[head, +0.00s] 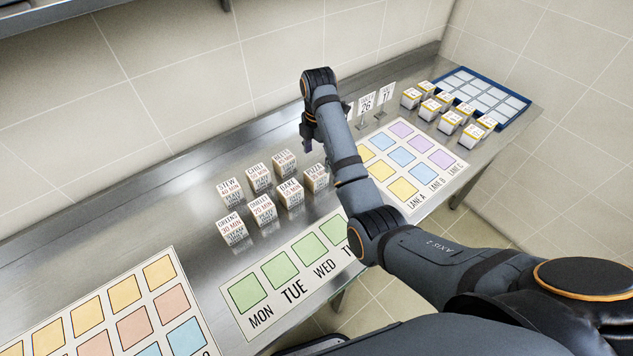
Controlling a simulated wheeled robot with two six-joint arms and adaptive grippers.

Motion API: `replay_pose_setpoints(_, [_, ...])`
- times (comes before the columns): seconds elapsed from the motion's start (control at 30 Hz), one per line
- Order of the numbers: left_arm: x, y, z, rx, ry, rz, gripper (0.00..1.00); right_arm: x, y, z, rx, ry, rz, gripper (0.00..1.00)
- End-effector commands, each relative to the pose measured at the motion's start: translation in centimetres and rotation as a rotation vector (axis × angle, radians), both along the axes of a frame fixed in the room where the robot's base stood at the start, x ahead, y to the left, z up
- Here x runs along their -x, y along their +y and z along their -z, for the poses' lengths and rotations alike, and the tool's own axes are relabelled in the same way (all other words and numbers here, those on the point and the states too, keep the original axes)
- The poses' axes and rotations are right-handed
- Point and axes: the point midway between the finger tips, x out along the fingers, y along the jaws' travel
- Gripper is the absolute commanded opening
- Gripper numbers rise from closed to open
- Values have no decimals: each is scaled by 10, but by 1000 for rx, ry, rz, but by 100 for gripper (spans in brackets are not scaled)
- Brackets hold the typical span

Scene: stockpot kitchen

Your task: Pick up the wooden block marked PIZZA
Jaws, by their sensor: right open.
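The wooden block marked PIZZA (316,178) stands on the steel counter at the right end of a group of similar white-faced blocks. Its label shows on the top, and part of it is close to my right forearm in the picture. My right gripper (307,148) points down a little behind and above the block, apart from it as far as I can see. It is open and holds nothing visible. The fingertips are small and partly hidden by my own wrist. My left gripper is not in view.
Neighbouring blocks include BAKE (290,193), CHILI (258,178) and STEW (230,192). A weekday mat (232,309) lies in front, a lane mat (447,181) to the right. Small number signs (366,104) stand behind my arm. More blocks (450,122) and a blue tray (520,117) are far right.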

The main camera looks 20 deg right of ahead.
Motion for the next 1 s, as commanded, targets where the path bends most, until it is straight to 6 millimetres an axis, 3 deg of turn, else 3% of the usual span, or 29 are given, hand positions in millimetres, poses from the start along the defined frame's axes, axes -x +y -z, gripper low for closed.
replay_pose_setpoints(0.03, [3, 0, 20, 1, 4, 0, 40, 0, 0, 20, 0, 0, 0, 75])
replay_pose_setpoints(0.1, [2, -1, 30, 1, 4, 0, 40, 0, 0, 29, 0, 0, 1, 75])
replay_pose_setpoints(0.37, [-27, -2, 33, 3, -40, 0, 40, -1, 0, 35, 0, -1, 2, 75])
replay_pose_setpoints(0.6, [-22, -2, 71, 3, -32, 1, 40, -4, 3, 71, 0, 0, 2, 75])
replay_pose_setpoints(0.7, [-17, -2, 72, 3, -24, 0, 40, -4, 2, 80, 0, 0, 2, 75])
replay_pose_setpoints(0.9, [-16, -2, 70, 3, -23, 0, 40, -4, 2, 80, 1, -1, 2, 75])
replay_pose_setpoints(1.0, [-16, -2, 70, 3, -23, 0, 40, -4, 2, 80, 1, -1, 2, 65])
